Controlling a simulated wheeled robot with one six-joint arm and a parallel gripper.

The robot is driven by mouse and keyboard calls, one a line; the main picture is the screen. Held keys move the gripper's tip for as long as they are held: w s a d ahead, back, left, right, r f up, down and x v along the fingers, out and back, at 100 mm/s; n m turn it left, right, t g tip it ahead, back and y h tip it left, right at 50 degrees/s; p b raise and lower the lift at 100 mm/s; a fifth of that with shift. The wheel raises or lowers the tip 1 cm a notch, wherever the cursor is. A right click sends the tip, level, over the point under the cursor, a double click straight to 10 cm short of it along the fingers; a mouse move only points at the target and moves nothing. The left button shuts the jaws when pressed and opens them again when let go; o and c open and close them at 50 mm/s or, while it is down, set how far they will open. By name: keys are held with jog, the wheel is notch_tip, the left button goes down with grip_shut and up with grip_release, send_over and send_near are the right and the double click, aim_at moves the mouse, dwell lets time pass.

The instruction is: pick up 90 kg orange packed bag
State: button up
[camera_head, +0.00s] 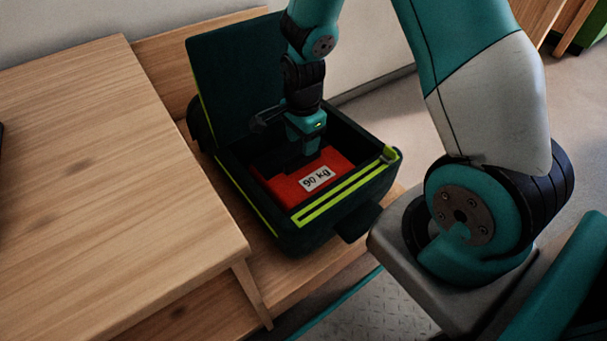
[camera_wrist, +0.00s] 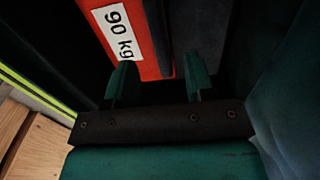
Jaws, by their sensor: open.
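An orange-red packed bag (camera_head: 290,191) with a white "90 kg" label lies inside an open dark green case (camera_head: 333,219). The orange bag also shows in the wrist view (camera_wrist: 147,65), with its label at the upper left. My gripper (camera_head: 306,150) reaches down into the case over the back part of the orange bag and hides some of it. In the wrist view my gripper (camera_wrist: 161,82) has its two fingers apart. The left finger overlaps the bag's labelled face, and the bag's dark edge shows between the fingers. I cannot tell whether they touch it.
The case's lid (camera_head: 238,80) stands raised at the back. The case's walls with yellow-green trim surround my gripper closely. The case rests on a low wooden bench (camera_head: 255,290), beside a higher wooden table (camera_head: 110,180) at left. Open floor (camera_head: 375,145) lies behind, to the right.

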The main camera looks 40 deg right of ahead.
aim_at(303, 167)
notch_tip(303, 167, down, 5)
jog(key=b, duration=0.3)
jog(key=shift+f, duration=0.1)
grip_shut()
dwell(1.2)
